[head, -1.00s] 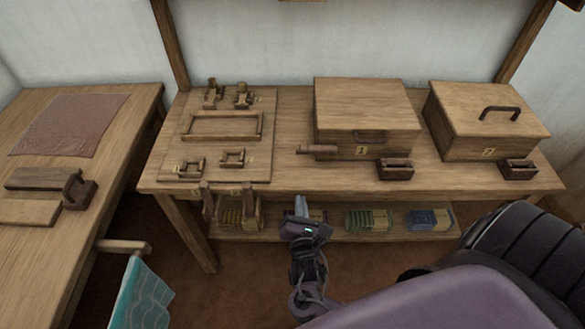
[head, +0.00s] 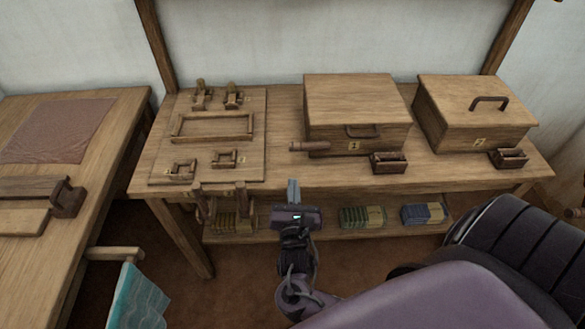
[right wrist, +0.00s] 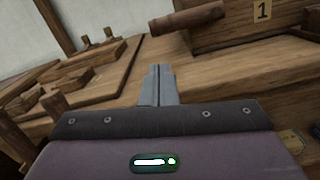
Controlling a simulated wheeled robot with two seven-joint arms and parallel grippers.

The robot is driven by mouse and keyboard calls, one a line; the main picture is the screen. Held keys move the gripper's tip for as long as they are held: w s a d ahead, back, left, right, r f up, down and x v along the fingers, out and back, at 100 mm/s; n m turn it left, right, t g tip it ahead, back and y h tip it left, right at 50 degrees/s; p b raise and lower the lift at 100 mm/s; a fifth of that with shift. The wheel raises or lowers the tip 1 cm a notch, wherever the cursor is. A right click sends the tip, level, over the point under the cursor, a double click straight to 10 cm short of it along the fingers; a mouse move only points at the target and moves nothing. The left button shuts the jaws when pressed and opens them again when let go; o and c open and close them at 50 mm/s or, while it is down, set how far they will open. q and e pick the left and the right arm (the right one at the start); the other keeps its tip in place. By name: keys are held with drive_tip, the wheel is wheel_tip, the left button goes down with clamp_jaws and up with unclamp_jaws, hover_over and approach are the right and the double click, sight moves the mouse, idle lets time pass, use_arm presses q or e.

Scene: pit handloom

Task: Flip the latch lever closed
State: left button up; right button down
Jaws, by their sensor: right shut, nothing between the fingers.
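A round wooden lever (head: 309,147) sticks out to the left at the lower front of the wooden box marked 1 (head: 340,125). I cannot tell for sure that it is the latch lever. It also shows in the right wrist view (right wrist: 190,17), above and right of the fingers. My right gripper (head: 293,184) is shut and empty at the front edge of the bench, below the lever and apart from it. Its closed fingers show in the right wrist view (right wrist: 158,72). My left gripper is not in view.
A board (head: 254,167) with a frame and several small wooden fittings lies on the bench at the left. A second box marked 2 (head: 450,125) stands at the right. Small wooden holders (head: 388,166) stand before the boxes. Upright posts (head: 241,194) rise near the front edge.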

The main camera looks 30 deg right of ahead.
drive_tip(key=x, duration=0.8)
drive_tip(key=shift+w+d, duration=0.2)
drive_tip(key=shift+w, duration=0.05)
drive_tip(key=shift+r, duration=0.1)
drive_tip(key=shift+a+r+m+p, duration=0.1)
drive_tip(key=shift+r+m+p, duration=0.15)
drive_tip(key=shift+m+p, duration=0.2)
drive_tip(key=shift+r, duration=0.1)
drive_tip(key=shift+w+a+r+m+p, duration=0.1)
drive_tip(key=shift+r+m+p, duration=0.5)
drive_tip(key=shift+p, duration=0.35)
drive_tip(key=s+d+r+m+p, duration=0.1)
drive_tip(key=d+r+m+p, duration=0.2)
drive_tip(key=m+p, duration=0.4)
drive_tip(key=s+d+r+m+g+p, duration=0.1)
drive_tip(key=s+d+r+m+p, duration=0.1)
drive_tip(key=r+m+p, duration=0.4)
drive_tip(key=shift+s+d+r+m+h+p, duration=0.3)
drive_tip(key=shift+d+r+m+p, duration=0.1)
drive_tip(key=shift+m+p, duration=0.7)
